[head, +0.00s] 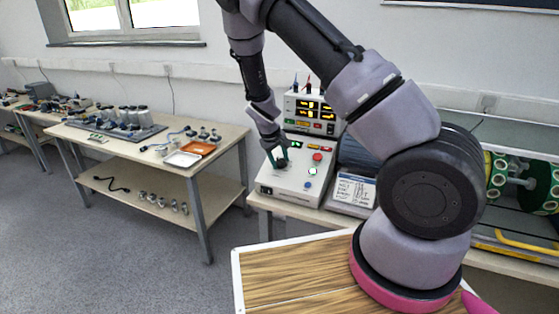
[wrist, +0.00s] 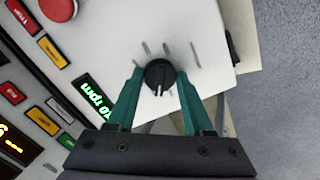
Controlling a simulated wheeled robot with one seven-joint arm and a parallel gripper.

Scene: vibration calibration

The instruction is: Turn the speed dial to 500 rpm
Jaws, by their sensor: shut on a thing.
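The speed dial is a black round knob (wrist: 158,76) with a white pointer line, on the white sloped control box (head: 297,180). In the wrist view several grey tick marks surround it. My gripper (wrist: 159,80) has green fingers, one on each side of the knob, shut on it. In the head view my gripper (head: 281,160) is over the left part of the box, and the knob is mostly hidden there. A green display (wrist: 92,96) beside the dial shows a number ending in "0 rpm"; its first part is not clearly readable.
A red button (wrist: 58,8) and coloured labelled tiles lie beside the dial. A meter unit with lit displays (head: 311,112) stands behind the box. A glass-fronted rig (head: 520,185) is to the right. A side table (head: 150,150) with trays is at left; grey floor lies between.

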